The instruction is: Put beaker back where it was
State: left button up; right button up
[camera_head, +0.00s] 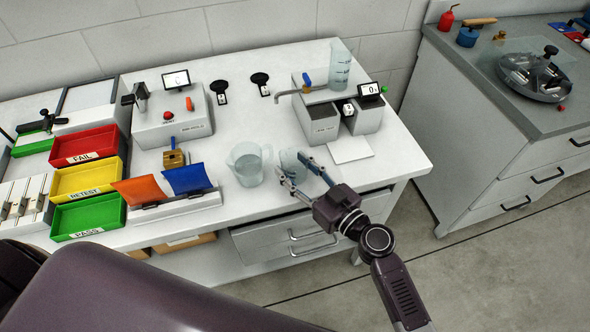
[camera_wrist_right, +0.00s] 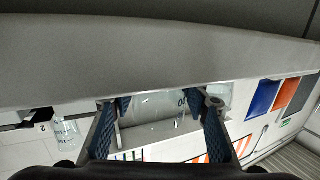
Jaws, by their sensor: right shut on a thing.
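A clear beaker (camera_head: 293,163) is at the front middle of the white bench (camera_head: 290,108), between the fingers of my right gripper (camera_head: 304,172). The gripper is shut on it. In the right wrist view, the beaker (camera_wrist_right: 158,106) lies between the two blue finger pads (camera_wrist_right: 160,125). I cannot tell whether its base touches the bench. A larger clear jug (camera_head: 247,166) stands just left of it, and it also shows at the edge of the right finger in the wrist view (camera_wrist_right: 221,93). My left gripper is not in view.
A tall clear graduated vessel (camera_head: 340,65) stands at the back right by a grey twin-bath unit (camera_head: 320,120). Red, yellow and green trays (camera_head: 88,180) are farther left. The bench middle behind the beaker is clear.

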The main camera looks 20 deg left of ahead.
jog(key=shift+f, duration=0.15)
jog(key=o, duration=1.2)
jog(key=shift+r, duration=0.3)
jog(key=b+v, duration=0.3)
jog(key=v, duration=0.9)
jog(key=shift+f, duration=0.1)
